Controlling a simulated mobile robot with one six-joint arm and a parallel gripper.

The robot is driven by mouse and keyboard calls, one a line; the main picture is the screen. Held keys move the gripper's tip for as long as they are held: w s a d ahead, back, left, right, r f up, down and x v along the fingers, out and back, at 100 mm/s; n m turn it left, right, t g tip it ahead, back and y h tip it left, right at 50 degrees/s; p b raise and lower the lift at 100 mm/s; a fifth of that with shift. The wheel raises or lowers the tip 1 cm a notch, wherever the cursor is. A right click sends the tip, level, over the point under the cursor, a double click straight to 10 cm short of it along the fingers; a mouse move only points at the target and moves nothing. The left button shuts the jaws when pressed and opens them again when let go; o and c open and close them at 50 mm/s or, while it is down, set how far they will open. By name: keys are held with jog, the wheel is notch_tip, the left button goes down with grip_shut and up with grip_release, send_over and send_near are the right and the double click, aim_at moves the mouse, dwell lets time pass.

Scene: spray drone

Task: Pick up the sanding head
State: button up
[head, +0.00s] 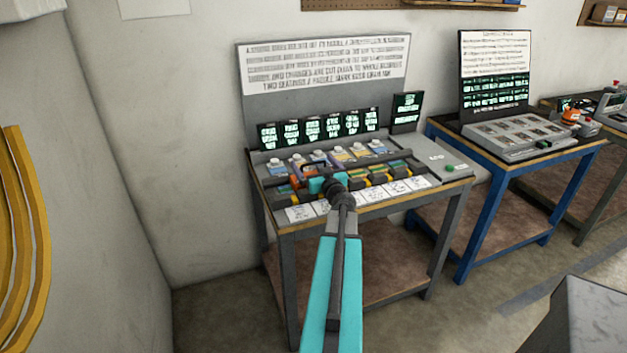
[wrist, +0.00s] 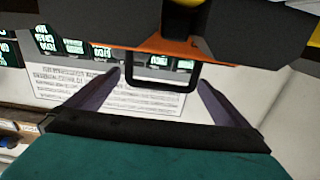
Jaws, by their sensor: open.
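Several small tool heads in different colours stand in a row on the grey bench in the head view. I cannot tell for certain which is the sanding head. My gripper (head: 318,183) is over this row, and the teal wrist and arm hide part of it. In the wrist view my gripper (wrist: 159,78) is open, with dark fingers spread wide. An orange and dark tool head (wrist: 168,47) with a black loop handle (wrist: 160,88) is ahead of it. The handle appears between the fingertips, with no clear contact; the depth is hard to judge.
The grey bench (head: 448,182) has dark display panels (head: 322,130) and a tall sign board (head: 325,65) behind the row. White cards (head: 300,213) line its front edge. A blue-framed bench (head: 492,205) stands to the right. Yellow curved bars (head: 40,230) are at the far left.

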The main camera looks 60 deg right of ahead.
dwell(0.4)
jog(key=c, duration=2.1)
jog(key=shift+r, duration=0.25)
